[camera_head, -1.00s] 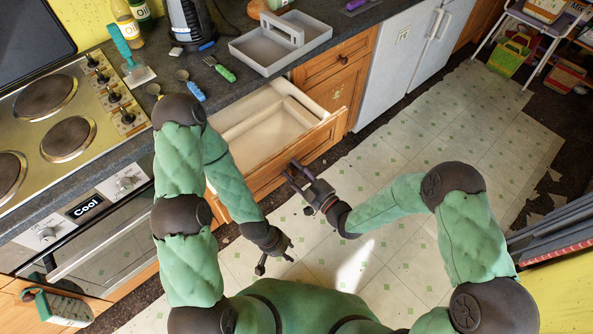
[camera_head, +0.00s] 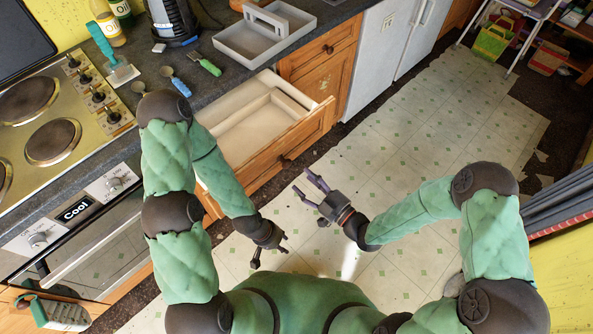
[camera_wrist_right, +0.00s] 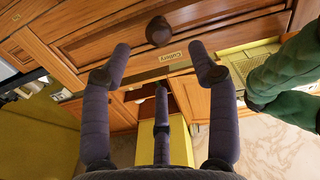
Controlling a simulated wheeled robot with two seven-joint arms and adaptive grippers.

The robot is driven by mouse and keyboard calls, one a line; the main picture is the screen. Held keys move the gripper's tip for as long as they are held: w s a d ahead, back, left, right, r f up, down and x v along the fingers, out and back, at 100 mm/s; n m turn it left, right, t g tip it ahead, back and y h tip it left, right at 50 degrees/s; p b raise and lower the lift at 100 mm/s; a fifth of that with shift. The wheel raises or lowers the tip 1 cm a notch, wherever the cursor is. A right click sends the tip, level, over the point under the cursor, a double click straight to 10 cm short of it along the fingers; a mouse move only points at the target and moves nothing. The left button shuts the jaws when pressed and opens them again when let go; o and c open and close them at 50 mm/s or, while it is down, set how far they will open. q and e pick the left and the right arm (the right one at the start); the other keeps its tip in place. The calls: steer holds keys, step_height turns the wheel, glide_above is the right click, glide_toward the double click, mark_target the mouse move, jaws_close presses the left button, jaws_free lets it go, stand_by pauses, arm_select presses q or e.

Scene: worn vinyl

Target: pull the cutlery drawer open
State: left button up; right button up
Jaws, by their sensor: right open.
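The cutlery drawer (camera_head: 245,129) is pulled out of the wooden counter and its pale inside looks empty. Its wooden front has a dark round knob (camera_head: 285,162), which also shows in the right wrist view (camera_wrist_right: 158,31) above a "Cutlery" label (camera_wrist_right: 172,57). My right gripper (camera_head: 308,186) is open and empty, in front of the drawer front with a gap to the knob. In the right wrist view its spread fingers (camera_wrist_right: 158,52) point toward the knob without touching it. My left gripper (camera_head: 271,257) is open and empty, low in front of the drawer.
A grey caddy (camera_head: 262,35) and cutlery with blue and green handles (camera_head: 208,66) lie on the counter (camera_head: 222,90). The hob (camera_head: 50,120) and oven are at left. A white fridge (camera_head: 385,50) stands right of the cabinets. The tiled floor (camera_head: 420,130) is clear.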

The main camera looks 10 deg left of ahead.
steer(key=shift+v, duration=1.4)
steer(key=w+d+f+m+g+h+p, duration=0.1)
steer(key=d+f+m+g+h, duration=0.1)
steer(key=d+f+m+h, duration=0.3)
steer(key=d+f+m+g+h, duration=0.1)
steer(key=f+m+h, duration=0.1)
steer(key=f, duration=0.4)
steer(key=s+d+f+m+g+h, duration=0.1)
steer(key=s+d+f+m+g, duration=0.1)
steer(key=s, duration=0.4)
steer(key=s+d+f+m+g+h+p, duration=0.1)
steer(key=s+d+f+m+g+h, duration=0.1)
steer(key=s+f+m+g, duration=0.3)
steer(key=shift+s+d+m+g, duration=0.2)
steer(key=shift+s+m+g, duration=0.1)
steer(key=shift+s+m, duration=0.5)
